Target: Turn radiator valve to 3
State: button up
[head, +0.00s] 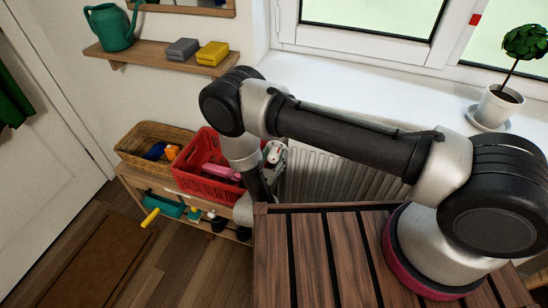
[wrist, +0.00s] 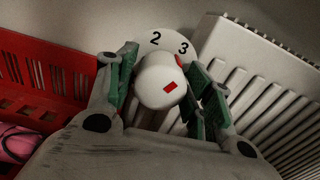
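The radiator valve's white knob (wrist: 160,82) is near the middle of the wrist view, with a red mark on its end face. Behind it is a white dial (wrist: 152,38) showing the numbers 2 and 3. A small red mark at the knob's upper right side lies just below the 3. My gripper (wrist: 163,92) has its green-padded fingers on both sides of the knob, with narrow gaps seeming to remain. In the head view my gripper (head: 273,160) is low beside the radiator (head: 318,177). The valve cannot be made out clearly there.
A red crate (head: 190,178) with a pink item stands close left of my gripper, beside a wicker basket (head: 133,148) on a low wooden bench. The ribbed radiator is close on the right. A wooden slatted surface (head: 310,260) lies in front; the window sill (head: 350,85) is above.

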aim_at(274, 153)
jog(key=shift+o, duration=0.3)
notch_tip(274, 153, up, 10)
dwell(0.4)
jog(key=shift+s, duration=0.1)
dwell(0.3)
